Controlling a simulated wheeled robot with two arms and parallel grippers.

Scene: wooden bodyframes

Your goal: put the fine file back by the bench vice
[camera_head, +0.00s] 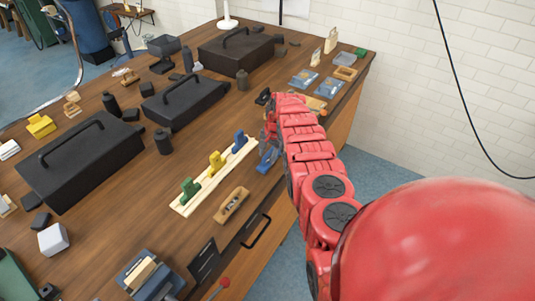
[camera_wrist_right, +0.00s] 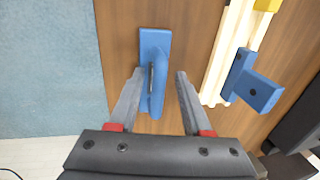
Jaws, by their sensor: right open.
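My right gripper (camera_head: 269,142) is open above the bench's right edge, partly hidden by my arm. In the right wrist view its fingers (camera_wrist_right: 159,75) stand either side of a blue tool (camera_wrist_right: 155,45) with a flat base and raised grip, apart from it. The blue tool also shows in the head view (camera_head: 267,158). I cannot tell for sure whether it is the fine file. A grey-blue vice-like device (camera_head: 134,270) with a wood piece in it stands at the near edge. My left gripper is out of view.
A pale wood strip (camera_head: 180,207) carries green, yellow and blue pieces beside the blue tool. A wooden plane (camera_head: 231,205) lies nearer. Black toolboxes (camera_head: 85,160) crowd the wooden bench (camera_head: 120,217). A black handle (camera_head: 257,231) sits at its front edge.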

